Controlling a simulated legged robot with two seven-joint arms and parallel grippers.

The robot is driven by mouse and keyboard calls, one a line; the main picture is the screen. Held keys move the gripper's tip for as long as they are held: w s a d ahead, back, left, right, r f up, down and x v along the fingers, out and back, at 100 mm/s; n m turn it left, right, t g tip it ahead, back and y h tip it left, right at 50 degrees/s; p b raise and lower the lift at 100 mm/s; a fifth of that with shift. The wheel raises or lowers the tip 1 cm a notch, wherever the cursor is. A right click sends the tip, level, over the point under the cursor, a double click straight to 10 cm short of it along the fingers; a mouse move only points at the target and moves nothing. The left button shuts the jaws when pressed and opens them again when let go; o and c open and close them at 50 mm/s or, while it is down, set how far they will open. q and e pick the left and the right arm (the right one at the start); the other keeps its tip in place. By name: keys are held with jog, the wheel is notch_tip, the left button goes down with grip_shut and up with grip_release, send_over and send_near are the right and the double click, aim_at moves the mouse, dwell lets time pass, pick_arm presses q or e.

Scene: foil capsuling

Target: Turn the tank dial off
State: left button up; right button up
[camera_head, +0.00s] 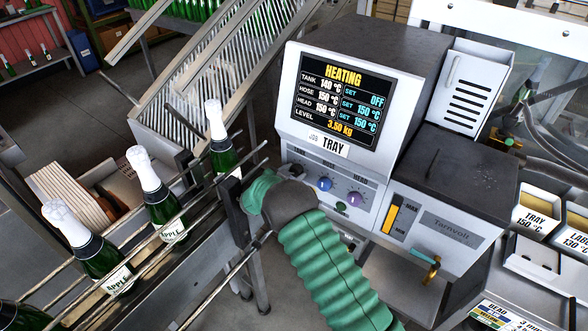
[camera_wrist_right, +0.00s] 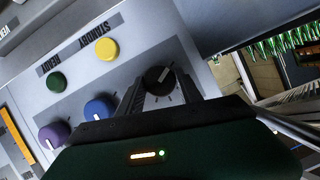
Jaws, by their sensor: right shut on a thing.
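The tank dial (camera_wrist_right: 158,79) is a black knob with a pale pointer line, on the grey control panel of the heating machine. My right gripper (camera_wrist_right: 155,88) is shut on it, with a finger on either side. In the head view my right arm and gripper (camera_head: 292,170) reach up to the left end of the dial row, and the dial is mostly hidden there. The screen (camera_head: 342,97) reads HEATING, with tank 140 °C and its set value OFF; hose and head are set to 150 °C. My left gripper is not in view.
The blue dial (camera_head: 325,184) and purple dial (camera_head: 355,198) sit close to the right of my gripper. A green button (camera_wrist_right: 57,82) and yellow button (camera_wrist_right: 106,49) are nearby. Green bottles with white tops (camera_head: 163,205) stand on the rail at left. A brass-coloured tap (camera_head: 433,268) sticks out lower right.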

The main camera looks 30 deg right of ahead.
jog(key=shift+s+a+f, duration=0.1)
jog(key=shift+a+f, duration=0.05)
jog(key=shift+f, duration=0.25)
jog(key=o, duration=1.1)
jog(key=shift+c, duration=0.2)
jog(key=o, duration=0.3)
jog(key=shift+r, duration=0.1)
jog(key=shift+r, duration=0.15)
jog(key=b+v, duration=0.1)
jog(key=v, duration=1.5)
jog(key=shift+a, duration=0.3)
